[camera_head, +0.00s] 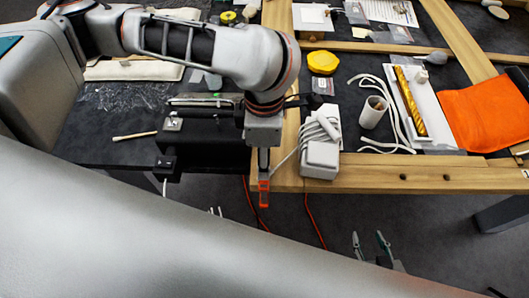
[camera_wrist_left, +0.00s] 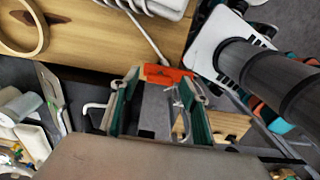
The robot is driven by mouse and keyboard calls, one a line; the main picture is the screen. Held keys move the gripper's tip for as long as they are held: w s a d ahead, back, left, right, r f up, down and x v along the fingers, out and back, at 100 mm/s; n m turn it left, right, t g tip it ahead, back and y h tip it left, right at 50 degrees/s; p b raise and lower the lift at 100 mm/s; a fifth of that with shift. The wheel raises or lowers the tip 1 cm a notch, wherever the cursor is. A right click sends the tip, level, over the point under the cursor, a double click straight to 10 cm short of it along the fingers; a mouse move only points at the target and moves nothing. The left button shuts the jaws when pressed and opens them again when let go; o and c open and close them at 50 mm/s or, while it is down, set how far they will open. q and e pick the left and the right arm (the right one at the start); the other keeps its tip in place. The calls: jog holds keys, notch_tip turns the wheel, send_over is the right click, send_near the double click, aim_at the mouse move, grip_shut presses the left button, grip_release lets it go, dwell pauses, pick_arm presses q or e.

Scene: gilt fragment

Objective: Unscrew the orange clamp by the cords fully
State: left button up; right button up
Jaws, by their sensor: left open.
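The orange clamp (camera_head: 264,188) is at the table's front edge, just left of the white box (camera_head: 320,158) with coiled white cords (camera_head: 317,130). In the left wrist view the clamp's orange part (camera_wrist_left: 167,74) lies against the wooden edge. My left gripper (camera_wrist_left: 160,95) has its green-padded fingers spread, with a grey bar between them and the orange part just beyond the tips. I cannot tell whether the fingers touch it. The left gripper is not clear in the head view. My right gripper (camera_head: 370,240) is open and empty, low in front of the table.
A grey arm (camera_head: 225,45) reaches over the table's left side, close above the clamp. Red cables (camera_head: 316,222) hang below the edge. A roll (camera_head: 373,112), a yellow lid (camera_head: 322,62) and an orange cloth (camera_head: 488,112) lie on the table.

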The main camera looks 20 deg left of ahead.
pick_arm(q)
jog(key=shift+c, duration=0.4)
jog(key=c, duration=1)
jog(key=shift+c, duration=0.2)
jog(key=shift+o, duration=0.2)
jog(key=shift+n, duration=0.4)
